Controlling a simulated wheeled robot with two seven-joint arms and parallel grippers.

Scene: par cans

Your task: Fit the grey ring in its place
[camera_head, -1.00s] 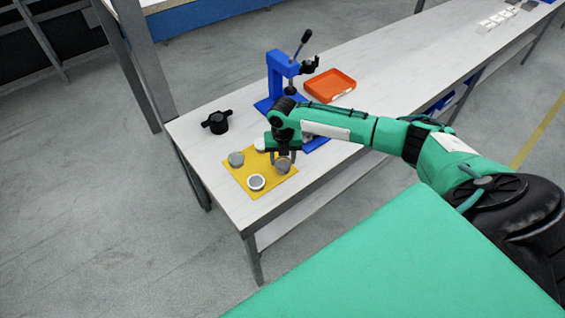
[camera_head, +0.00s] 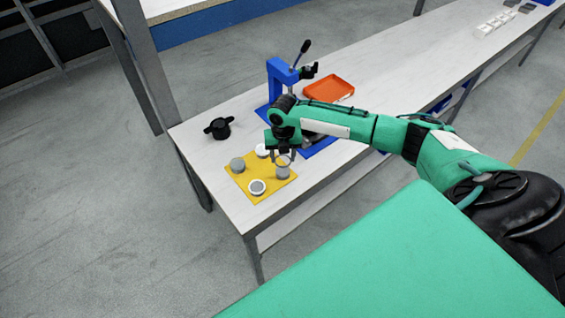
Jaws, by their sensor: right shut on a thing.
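My right gripper (camera_head: 282,158) is over the right corner of the yellow mat (camera_head: 240,178), fingers pointing down. It is shut on a thin grey ring (camera_head: 290,160), partly hidden by the fingers. A grey round piece (camera_head: 283,173) shows right below the ring; I cannot tell whether they touch. Also on the mat are a grey-topped can (camera_head: 237,164) at the left, a white-rimmed can (camera_head: 257,187) at the front, and a white round piece (camera_head: 262,150) at the back, partly hidden by my gripper. My left gripper is not in view.
A blue press (camera_head: 279,75) with a black lever stands behind my right gripper, its base partly covered by my arm. A black handled part (camera_head: 219,127) is at the left. The bench (camera_head: 200,150) is bare around the mat's left side.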

